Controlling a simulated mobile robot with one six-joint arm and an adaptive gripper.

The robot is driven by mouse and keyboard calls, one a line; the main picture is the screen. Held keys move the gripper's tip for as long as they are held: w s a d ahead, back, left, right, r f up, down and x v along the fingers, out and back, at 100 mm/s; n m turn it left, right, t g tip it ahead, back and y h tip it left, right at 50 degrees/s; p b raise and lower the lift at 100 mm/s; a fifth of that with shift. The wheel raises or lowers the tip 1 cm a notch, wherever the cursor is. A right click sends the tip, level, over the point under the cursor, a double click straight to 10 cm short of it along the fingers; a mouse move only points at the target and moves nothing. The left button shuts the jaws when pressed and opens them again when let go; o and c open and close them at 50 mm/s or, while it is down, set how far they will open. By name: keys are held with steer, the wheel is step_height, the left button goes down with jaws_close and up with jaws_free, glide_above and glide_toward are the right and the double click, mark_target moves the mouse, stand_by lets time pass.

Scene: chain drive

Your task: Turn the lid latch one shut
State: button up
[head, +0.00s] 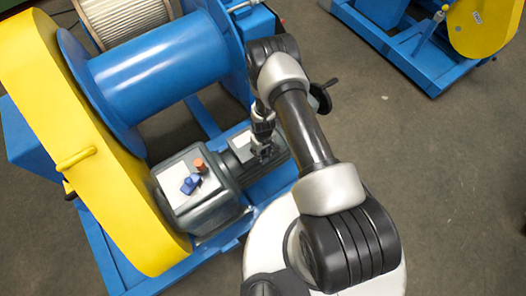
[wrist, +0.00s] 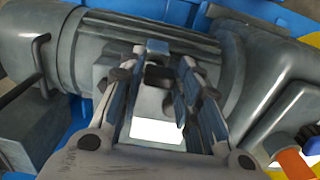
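My gripper (head: 262,142) points down over the small light-topped box (head: 241,147) on the grey motor in the head view. In the wrist view the two fingers of my gripper (wrist: 166,62) stand apart, one on each side of a small dark block (wrist: 159,76) above the grey box. The dark block may be a lid latch; I cannot tell for sure. Gaps seem to show between it and the fingers. Whether the fingers touch it is unclear. Part of the box lid is hidden by my fingers.
A grey gearbox (head: 205,215) beside the motor carries a blue part (head: 190,184) and an orange cap (head: 199,165). A yellow guard (head: 125,215) and a blue drum (head: 160,70) stand to the left. A black hand crank (head: 322,95) is just right of my arm. Open floor lies right.

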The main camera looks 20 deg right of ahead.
steer(key=c, duration=0.5)
steer(key=shift+c, duration=0.2)
steer(key=shift+n, duration=0.3)
steer(key=n+b, duration=0.2)
steer(key=n, duration=0.1)
steer(key=shift+d, duration=0.1)
steer(key=n+b, duration=0.1)
steer(key=n, duration=0.4)
steer(key=shift+d+b, duration=0.1)
steer(key=shift+b, duration=0.3)
steer(key=n+b, duration=0.1)
steer(key=n, duration=0.3)
steer(key=shift+d, duration=0.15)
steer(key=shift+d+n+b, duration=0.1)
steer(key=shift+n+b, duration=0.65)
steer(key=shift+n, duration=1.95)
